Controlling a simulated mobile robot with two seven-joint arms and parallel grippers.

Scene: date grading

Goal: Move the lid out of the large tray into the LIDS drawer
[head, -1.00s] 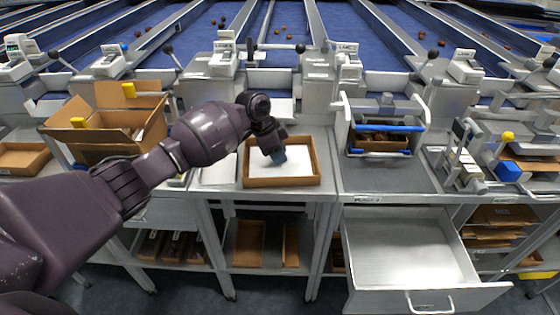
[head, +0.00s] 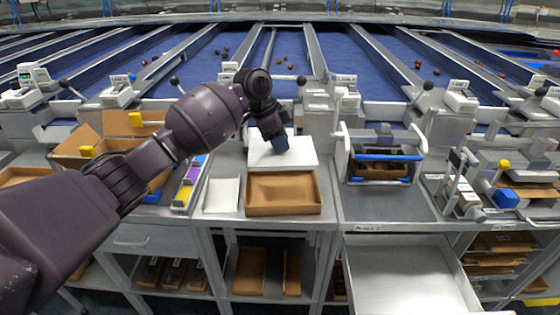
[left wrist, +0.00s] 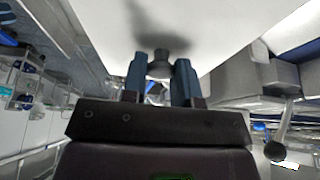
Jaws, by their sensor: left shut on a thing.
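The lid (head: 300,150) is a flat white panel. My left gripper (head: 280,143) is shut on it and holds it up above and behind the large tray. In the left wrist view the lid (left wrist: 215,22) fills the top, with the blue fingers of my left gripper (left wrist: 160,68) at a dark knob on it. The large tray (head: 284,209) is brown cardboard on the bench and looks empty. The LIDS drawer (head: 405,278) is probably the open grey drawer at the lower right; its label is too small to read. It looks empty. My right gripper is out of view.
A white sheet (head: 221,195) lies left of the tray. A clamp stand with blue bars (head: 388,157) stands on the bench to the right, behind the open drawer. Open cardboard boxes (head: 75,150) stand at the left. Shelves below hold more trays (head: 250,270).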

